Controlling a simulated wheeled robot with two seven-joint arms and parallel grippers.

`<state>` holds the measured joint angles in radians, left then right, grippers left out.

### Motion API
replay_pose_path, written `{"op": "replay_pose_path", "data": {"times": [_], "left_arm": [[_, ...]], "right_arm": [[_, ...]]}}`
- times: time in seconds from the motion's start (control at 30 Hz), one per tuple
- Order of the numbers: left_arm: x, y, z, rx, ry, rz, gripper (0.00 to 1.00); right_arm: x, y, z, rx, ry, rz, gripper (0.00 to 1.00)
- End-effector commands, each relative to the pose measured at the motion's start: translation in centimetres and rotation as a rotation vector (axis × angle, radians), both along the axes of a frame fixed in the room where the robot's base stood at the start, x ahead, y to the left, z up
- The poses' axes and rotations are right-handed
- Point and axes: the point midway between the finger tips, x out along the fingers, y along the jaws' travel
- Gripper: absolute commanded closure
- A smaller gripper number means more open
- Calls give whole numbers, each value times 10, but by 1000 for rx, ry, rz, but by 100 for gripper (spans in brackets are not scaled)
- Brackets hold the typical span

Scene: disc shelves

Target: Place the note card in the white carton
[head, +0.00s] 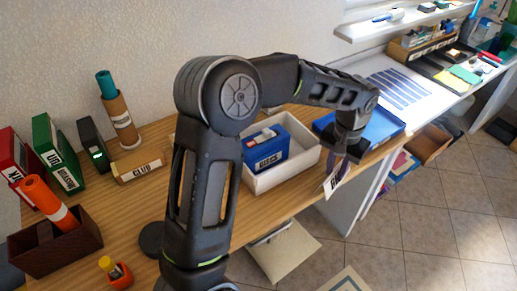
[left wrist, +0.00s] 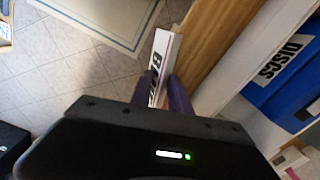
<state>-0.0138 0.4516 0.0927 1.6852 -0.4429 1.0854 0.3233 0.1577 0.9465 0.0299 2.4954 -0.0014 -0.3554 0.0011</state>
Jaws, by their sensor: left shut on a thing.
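The note card, a small white card with black lettering (head: 333,182), hangs from my left gripper (head: 346,164). In the left wrist view the card (left wrist: 166,58) stands between the two dark purple fingers (left wrist: 164,92), which are shut on it. The white carton (head: 258,182) is an open box on the wooden table, left of the gripper in the head view. A blue box labelled DISCS (head: 266,150) sits inside it. In the left wrist view the carton's wall (left wrist: 250,48) is right of the card. My right gripper is out of view.
A blue tray (head: 388,124) lies behind the gripper. Binders (head: 50,155), a CLUB box (head: 138,166), a cardboard tube (head: 120,120) and a brown box with an orange roll (head: 85,240) stand on the left. Tiled floor lies beyond the table's front edge.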

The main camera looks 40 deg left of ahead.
Motion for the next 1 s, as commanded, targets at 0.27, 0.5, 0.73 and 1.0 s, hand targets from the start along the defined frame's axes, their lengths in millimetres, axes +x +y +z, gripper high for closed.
{"op": "replay_pose_path", "data": {"times": [0.27, 0.5, 0.73, 1.0], "left_arm": [[0, 0, 0, 0, 0, -1, 100], [0, 22, 31, -2, -4, -30, 100], [-14, 87, 117, -5, -7, -142, 100], [-43, 143, 193, 1, -3, -274, 100]], "right_arm": [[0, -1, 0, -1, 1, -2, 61], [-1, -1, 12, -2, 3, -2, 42], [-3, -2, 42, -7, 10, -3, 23], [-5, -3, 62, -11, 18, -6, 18]]}}
